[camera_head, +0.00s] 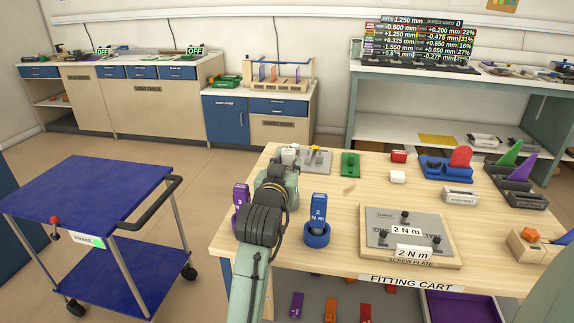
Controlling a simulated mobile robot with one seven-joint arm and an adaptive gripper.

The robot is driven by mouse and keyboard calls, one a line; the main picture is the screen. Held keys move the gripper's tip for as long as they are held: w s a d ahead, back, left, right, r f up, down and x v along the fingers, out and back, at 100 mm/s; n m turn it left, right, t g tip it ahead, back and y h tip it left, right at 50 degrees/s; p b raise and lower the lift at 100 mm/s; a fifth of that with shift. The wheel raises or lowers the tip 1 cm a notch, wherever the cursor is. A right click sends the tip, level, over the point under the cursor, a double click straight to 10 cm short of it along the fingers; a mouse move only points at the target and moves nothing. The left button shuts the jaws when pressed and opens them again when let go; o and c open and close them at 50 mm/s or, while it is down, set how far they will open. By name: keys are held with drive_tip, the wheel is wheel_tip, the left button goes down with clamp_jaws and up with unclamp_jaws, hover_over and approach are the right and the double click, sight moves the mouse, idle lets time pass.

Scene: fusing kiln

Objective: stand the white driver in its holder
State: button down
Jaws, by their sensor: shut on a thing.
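My gripper (284,165) is at the far end of my arm, over the back left part of the fitting cart's top. Its fingers are mostly hidden behind my own wrist. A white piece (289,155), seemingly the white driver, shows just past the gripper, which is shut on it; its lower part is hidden. I cannot make out a white ring holder; my arm covers part of the cart's left side. A blue driver (318,208) marked 2 N m stands upright in a blue ring holder (316,236). A purple driver (240,196) stands left of my arm, partly hidden.
A grey plate with knobs (320,160) and a green block (350,164) lie close right of my gripper. The screw plate (381,246) lies at the front. A blue trolley (85,185) stands to the left.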

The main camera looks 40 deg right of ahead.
drive_tip(key=shift+f, duration=0.2)
idle(0.5)
drive_tip(key=shift+f, duration=0.3)
drive_tip(key=shift+f+b, duration=1.25)
drive_tip(key=shift+f, duration=0.35)
drive_tip(key=c, duration=1.2)
unclamp_jaws()
drive_tip(key=v, duration=1.2)
